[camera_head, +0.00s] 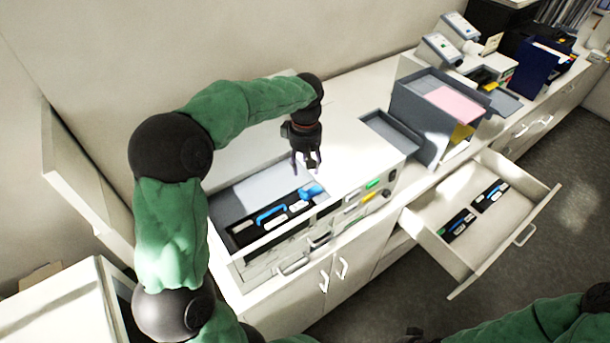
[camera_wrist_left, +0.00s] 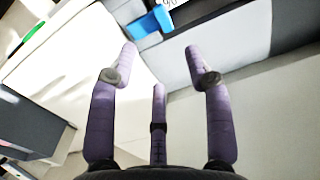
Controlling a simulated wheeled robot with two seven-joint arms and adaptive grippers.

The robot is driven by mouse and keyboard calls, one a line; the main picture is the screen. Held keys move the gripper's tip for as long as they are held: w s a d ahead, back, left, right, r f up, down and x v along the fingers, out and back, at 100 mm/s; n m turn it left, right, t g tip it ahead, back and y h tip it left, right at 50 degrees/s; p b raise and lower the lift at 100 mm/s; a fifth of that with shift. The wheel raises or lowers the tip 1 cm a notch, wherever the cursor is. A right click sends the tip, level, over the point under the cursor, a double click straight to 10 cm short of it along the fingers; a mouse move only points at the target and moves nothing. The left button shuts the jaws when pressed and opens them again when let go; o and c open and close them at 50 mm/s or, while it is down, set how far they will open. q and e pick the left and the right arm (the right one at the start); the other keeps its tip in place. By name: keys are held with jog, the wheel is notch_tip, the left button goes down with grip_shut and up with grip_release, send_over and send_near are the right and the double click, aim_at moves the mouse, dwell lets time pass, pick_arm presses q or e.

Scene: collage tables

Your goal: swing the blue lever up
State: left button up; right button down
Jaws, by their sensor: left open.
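A blue lever (camera_head: 312,191) sits at the right end of a dark panel in the open-topped cabinet unit below my left arm. A blue piece, likely the same lever, shows at the top of the left wrist view (camera_wrist_left: 152,22). My left gripper (camera_head: 306,164) hangs just above the lever, pointing down. Its purple fingers (camera_wrist_left: 161,55) are spread and empty, apart from the blue piece. The right forearm shows at the lower right; its gripper is out of view.
A blue bar handle (camera_head: 270,214) lies left of the lever on the same panel. A grey box with pink paper (camera_head: 455,103) stands right on the counter. An open drawer (camera_head: 465,235) juts out at right, holding dark pieces with blue parts.

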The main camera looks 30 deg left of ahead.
aim_at(305, 192)
pick_arm(q)
jog(key=f, duration=0.3)
jog(key=f+p, duration=0.1)
jog(key=f, duration=0.4)
jog(key=shift+s+d+f, duration=0.15)
jog(key=shift+s+f, duration=0.1)
jog(key=shift+f, duration=0.1)
jog(key=shift+s+f, duration=0.1)
jog(key=shift+f, duration=0.75)
jog(key=shift+r+p, duration=0.1)
jog(key=shift+p, duration=0.2)
grip_shut()
